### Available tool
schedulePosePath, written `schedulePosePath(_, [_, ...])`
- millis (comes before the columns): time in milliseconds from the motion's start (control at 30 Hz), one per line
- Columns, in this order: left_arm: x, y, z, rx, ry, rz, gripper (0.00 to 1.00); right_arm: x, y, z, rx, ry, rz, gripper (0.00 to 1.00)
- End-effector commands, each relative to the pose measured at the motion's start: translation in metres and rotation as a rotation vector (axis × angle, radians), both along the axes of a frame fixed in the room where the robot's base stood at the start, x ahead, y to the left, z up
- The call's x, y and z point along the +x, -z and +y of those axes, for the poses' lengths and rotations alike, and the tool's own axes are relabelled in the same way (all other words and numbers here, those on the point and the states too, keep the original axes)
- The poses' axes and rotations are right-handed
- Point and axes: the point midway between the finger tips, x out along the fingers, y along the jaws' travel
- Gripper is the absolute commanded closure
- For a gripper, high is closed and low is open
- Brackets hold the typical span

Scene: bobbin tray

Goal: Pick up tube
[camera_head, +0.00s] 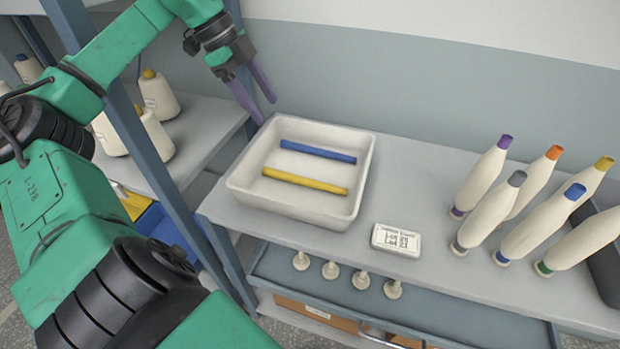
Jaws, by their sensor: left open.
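A blue tube (318,152) and a yellow tube (305,181) lie apart, roughly parallel, in a white tray (240,184) on the grey shelf. The blue tube is the farther one. My left gripper (258,108) has purple fingers and is above and behind the tray's back left corner. It is open with nothing between its fingers and is apart from both tubes. My right gripper is not in view.
Several wound bobbins with coloured tips (482,178) stand at the right. A white labelled box (396,240) lies at the shelf's front. A blue-grey post (150,150) and cone spools (158,95) are at the left. Pegs (330,270) stand below.

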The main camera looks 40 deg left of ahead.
Motion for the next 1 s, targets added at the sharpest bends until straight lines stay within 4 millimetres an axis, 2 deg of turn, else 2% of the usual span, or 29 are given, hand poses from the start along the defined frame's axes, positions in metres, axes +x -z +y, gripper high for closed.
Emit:
schedulePosePath(33, [0.0, 0.031, 0.0, 0.0, 0.0, 0.001, 0.37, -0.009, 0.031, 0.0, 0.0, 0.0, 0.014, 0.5])
schedulePosePath(100, [0.0, 0.051, 0.0, -0.001, 0.001, 0.0, 0.37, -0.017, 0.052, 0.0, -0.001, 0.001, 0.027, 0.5])
schedulePosePath(233, [0.001, 0.084, 0.0, -0.001, 0.001, 0.0, 0.37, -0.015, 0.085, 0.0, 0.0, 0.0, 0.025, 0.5])
schedulePosePath(300, [0.001, 0.091, -0.001, -0.001, 0.002, 0.0, 0.37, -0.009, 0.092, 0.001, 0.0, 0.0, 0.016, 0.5])
schedulePosePath(467, [0.006, 0.108, -0.008, -0.004, 0.006, 0.0, 0.37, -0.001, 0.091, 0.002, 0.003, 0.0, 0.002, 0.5])
schedulePosePath(667, [0.02, 0.154, -0.026, -0.006, 0.006, 0.002, 0.37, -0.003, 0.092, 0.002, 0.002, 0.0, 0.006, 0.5])
schedulePosePath(867, [0.028, 0.175, -0.035, -0.005, 0.004, 0.0, 0.37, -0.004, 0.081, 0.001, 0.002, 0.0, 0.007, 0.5])
schedulePosePath(1000, [0.037, 0.197, -0.047, -0.007, 0.005, 0.0, 0.37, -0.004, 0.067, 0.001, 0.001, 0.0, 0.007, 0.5])
